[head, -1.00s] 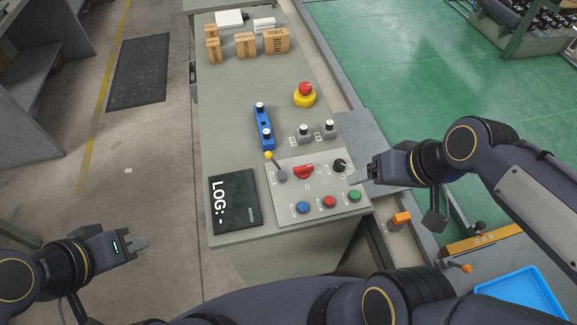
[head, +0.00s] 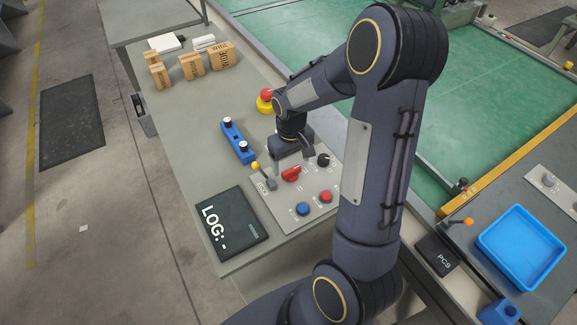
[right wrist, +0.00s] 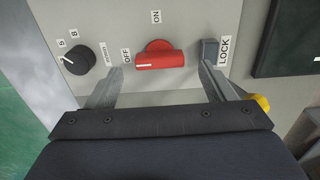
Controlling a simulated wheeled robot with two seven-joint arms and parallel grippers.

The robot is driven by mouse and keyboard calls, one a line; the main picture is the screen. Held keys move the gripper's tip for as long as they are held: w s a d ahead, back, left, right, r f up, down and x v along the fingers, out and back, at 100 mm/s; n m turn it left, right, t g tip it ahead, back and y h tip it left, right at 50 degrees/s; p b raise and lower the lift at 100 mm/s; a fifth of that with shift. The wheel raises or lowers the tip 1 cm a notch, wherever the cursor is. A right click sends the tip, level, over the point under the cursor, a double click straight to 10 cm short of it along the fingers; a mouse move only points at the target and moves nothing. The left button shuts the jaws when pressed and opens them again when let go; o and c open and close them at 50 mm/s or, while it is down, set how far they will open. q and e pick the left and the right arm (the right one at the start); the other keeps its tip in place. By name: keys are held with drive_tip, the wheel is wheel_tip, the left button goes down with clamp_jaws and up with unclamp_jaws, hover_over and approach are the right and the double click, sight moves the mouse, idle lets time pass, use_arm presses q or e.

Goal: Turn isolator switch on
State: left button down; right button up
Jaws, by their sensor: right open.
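The isolator switch (head: 291,174) is a red rotary handle on the grey panel. In the right wrist view the red handle (right wrist: 160,58) lies crosswise, its white mark on the side by the OFF label (right wrist: 126,55); the ON label (right wrist: 156,17) is above it. My right gripper (head: 292,160) is open over the panel, pointing down. In the right wrist view the fingers of my right gripper (right wrist: 161,70) stand on either side of the handle, with gaps; I cannot tell their height above the panel. My left gripper is out of view.
A grey lever (right wrist: 209,50) with a yellow knob (right wrist: 261,102) stands by the LOCK label, close to one finger. A black dial (right wrist: 78,60) is on the other side. Blue (head: 303,209) and red (head: 325,197) buttons and a LOG tablet (head: 231,228) are nearby.

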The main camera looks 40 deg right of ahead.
sight(291, 173)
drive_tip(key=shift+f, duration=1.45)
drive_tip(key=c, duration=1)
